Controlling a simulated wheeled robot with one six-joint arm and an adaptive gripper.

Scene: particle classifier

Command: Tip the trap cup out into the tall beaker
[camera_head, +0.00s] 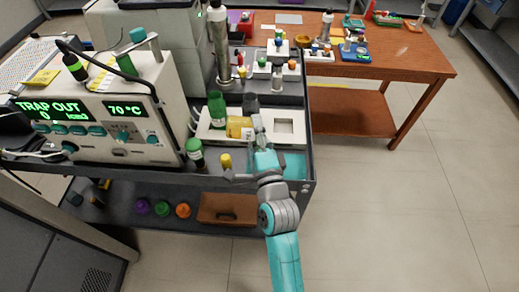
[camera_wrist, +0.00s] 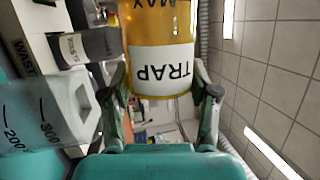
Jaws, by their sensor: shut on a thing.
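The amber trap cup (camera_wrist: 160,30) has a white label reading TRAP and the word MAX. In the wrist view it sits between both fingers of my gripper (camera_wrist: 162,95), which is shut on it. The room looks turned sideways there, so the cup appears rolled over on its side. The cup also shows in the head view (camera_head: 237,126), beside my gripper (camera_head: 256,128) over the cart top. A clear beaker (camera_wrist: 45,112) with 200 and 300 marks stands at the left of the wrist view, apart from the cup. The cup's mouth and any pouring are hidden.
The instrument (camera_head: 110,120) reads TRAP OUT and 70 °C at the left. Green bottles (camera_head: 217,108) and a small yellow-capped item (camera_head: 226,161) stand close by. A pale rack (camera_head: 284,126) lies behind. A wooden table (camera_head: 400,65) is beyond; floor at the right is clear.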

